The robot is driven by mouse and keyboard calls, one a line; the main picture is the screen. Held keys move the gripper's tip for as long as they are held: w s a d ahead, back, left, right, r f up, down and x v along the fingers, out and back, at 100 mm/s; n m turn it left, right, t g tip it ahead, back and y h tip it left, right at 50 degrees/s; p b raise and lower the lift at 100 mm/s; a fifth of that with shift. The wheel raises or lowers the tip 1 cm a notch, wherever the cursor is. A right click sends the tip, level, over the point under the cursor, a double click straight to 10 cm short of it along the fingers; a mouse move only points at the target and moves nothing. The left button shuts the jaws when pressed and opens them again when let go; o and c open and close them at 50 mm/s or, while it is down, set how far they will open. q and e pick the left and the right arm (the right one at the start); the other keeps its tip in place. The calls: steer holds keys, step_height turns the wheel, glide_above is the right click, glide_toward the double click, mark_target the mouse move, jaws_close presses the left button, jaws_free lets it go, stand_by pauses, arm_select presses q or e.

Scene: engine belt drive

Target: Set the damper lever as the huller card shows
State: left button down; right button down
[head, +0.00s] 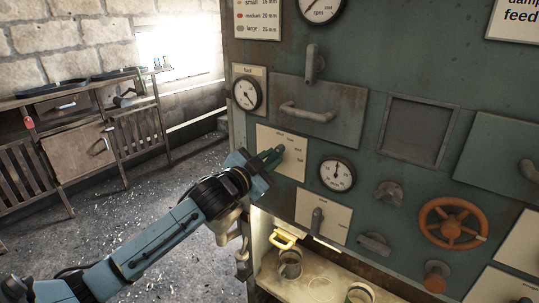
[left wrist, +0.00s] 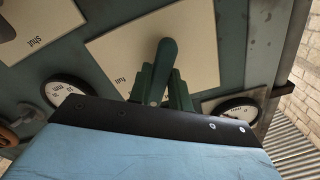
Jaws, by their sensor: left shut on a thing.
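My left gripper (head: 270,160) reaches the cream plate (head: 291,165) at the left of the green panel and is shut on a lever there. In the left wrist view the lever (left wrist: 165,62) is a dark green handle, gripped near the fingers (left wrist: 162,92). The plate (left wrist: 115,45) reads "full" beside the lever; its other marks are too small or hidden. A card (head: 258,18) at the top lists small, medium and large with millimetre sizes. Another card (head: 515,18) at the top right is cut off and shows "damp" and "feed". My right gripper is out of view.
Gauges (head: 337,174) sit around the plate. A second lever plate (head: 322,215) is below it, and an orange handwheel (head: 453,223) is to the right. A yellow handle (head: 285,239) and metal cups (head: 289,265) are in the lit recess. A wooden bench (head: 75,125) stands at left.

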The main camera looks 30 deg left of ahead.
arm_select(q)
steer(key=shift+n, duration=0.4)
steer(key=c, duration=1.3)
jaws_free()
steer(key=s, duration=0.9)
steer(key=s+a+b, duration=0.1)
steer(key=s, duration=0.3)
steer(key=shift+s, duration=0.2)
